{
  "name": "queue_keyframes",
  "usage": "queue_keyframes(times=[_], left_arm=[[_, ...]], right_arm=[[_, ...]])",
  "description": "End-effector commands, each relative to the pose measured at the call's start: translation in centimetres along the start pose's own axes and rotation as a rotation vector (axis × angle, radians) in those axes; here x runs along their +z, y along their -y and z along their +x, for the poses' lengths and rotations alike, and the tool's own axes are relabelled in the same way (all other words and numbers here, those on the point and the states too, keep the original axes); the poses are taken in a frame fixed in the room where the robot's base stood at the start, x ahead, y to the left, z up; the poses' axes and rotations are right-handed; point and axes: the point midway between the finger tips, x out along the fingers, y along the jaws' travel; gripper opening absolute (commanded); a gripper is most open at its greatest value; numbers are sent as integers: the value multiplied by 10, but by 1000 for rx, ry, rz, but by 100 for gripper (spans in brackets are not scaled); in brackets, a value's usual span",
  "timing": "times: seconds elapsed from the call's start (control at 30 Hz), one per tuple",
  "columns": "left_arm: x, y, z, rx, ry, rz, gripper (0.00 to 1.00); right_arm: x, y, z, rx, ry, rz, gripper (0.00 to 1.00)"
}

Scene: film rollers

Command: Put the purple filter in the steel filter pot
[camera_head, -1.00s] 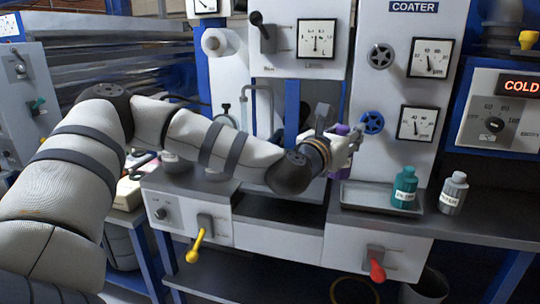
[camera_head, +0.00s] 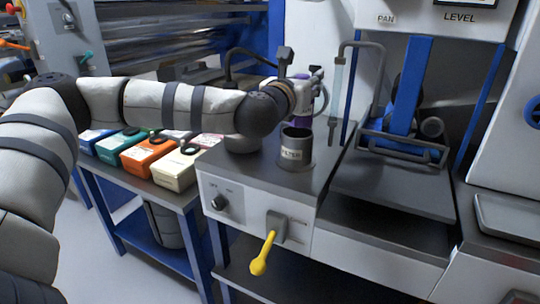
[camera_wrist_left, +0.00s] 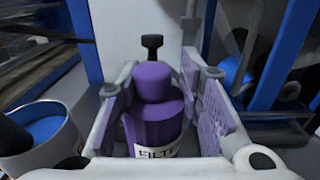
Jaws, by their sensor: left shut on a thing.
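The purple filter (camera_wrist_left: 155,110) is a bottle-shaped piece with a rounded top and a white "FILTER" label. My left gripper (camera_wrist_left: 160,100) is shut around it in the left wrist view, with purple pads on either side. In the head view the left gripper (camera_head: 306,92) is at the back of the bench, and a little of the purple filter (camera_head: 303,113) shows below it. The steel filter pot (camera_head: 295,150), a dark open cylinder with a light label, stands upright on the bench in front of and below the gripper. The filter is outside the pot. My right gripper is not in view.
A grey pump-like body (camera_head: 241,143) stands left of the pot. A bent pipe with a clear tube (camera_head: 337,85) rises to its right, before a framed pan stand (camera_head: 400,150). A yellow lever (camera_head: 263,255) is on the bench front. Coloured boxes (camera_head: 147,155) sit at left.

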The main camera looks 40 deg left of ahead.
Motion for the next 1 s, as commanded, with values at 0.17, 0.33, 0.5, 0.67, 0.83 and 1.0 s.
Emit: queue_keyframes(times=[0.17, 0.33, 0.5, 0.67, 0.83, 1.0], left_arm=[[-22, -1, 2, 2, -4, 1, 0], [-57, -1, 1, 2, -1, 2, 0], [-80, -2, 1, 2, -1, 1, 0], [-100, -2, 1, 2, 3, 0, 0], [-98, -2, 1, 2, 5, -1, 0], [-104, -2, 1, 2, 3, 0, 38]], right_arm=[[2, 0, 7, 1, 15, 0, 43], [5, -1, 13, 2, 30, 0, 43], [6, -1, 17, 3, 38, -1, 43], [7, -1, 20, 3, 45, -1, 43], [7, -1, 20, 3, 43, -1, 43], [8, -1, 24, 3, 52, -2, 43]])
